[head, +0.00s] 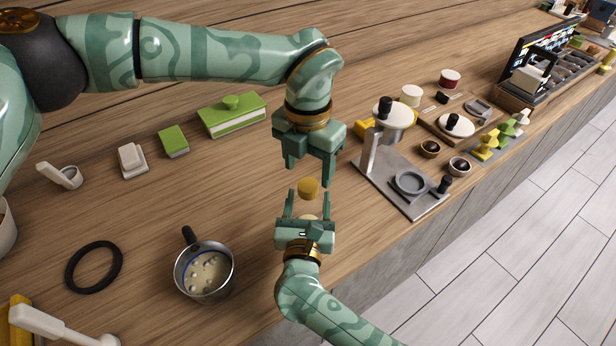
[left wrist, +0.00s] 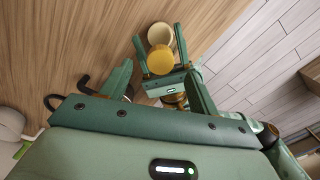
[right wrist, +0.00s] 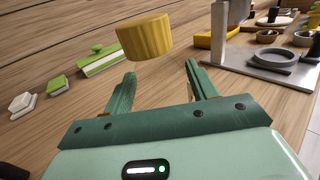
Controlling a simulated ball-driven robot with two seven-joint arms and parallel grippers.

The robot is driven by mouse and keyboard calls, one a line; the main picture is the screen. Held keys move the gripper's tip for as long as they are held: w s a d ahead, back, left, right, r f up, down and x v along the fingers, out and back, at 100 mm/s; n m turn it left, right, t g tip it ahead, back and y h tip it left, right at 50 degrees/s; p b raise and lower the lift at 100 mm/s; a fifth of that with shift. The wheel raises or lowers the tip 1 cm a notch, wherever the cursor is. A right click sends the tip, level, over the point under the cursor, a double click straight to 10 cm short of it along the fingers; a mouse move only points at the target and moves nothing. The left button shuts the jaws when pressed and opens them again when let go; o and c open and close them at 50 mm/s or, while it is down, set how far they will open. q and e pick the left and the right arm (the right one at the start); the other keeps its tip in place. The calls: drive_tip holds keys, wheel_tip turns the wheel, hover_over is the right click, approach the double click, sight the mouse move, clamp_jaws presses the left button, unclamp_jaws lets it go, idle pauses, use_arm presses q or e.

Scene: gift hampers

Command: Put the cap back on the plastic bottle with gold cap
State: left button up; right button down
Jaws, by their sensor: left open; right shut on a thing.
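The gold cap (head: 308,188) is upright between my two grippers in the head view. It shows beyond the fingertips in the right wrist view (right wrist: 145,37). A cream round part, seemingly of the plastic bottle (left wrist: 160,35), shows beside the cap in the left wrist view. The bottle's body is not distinct, so I cannot tell whether the cap touches it. My left gripper (head: 312,172) points down above the cap, open and empty. My right gripper (head: 306,205) comes from below, its fingers apart around the cream part, mostly hidden by the palm.
A metal pot (head: 205,272) stands left of my right gripper, with a black ring (head: 93,267) further left. A grey stand (head: 400,185) with a round pan is close on the right. A green-lidded box (head: 232,115) is behind. Wood between pot and box is clear.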

use_arm(q)
wheel_tip(320, 180, up, 7)
drive_tip(key=shift+r, duration=0.2)
use_arm(e)
drive_tip(key=shift+c, duration=1.9)
unclamp_jaws()
use_arm(q)
drive_tip(key=shift+f, duration=0.2)
use_arm(e)
drive_tip(key=s+a, duration=0.1)
drive_tip(key=s, duration=1.1)
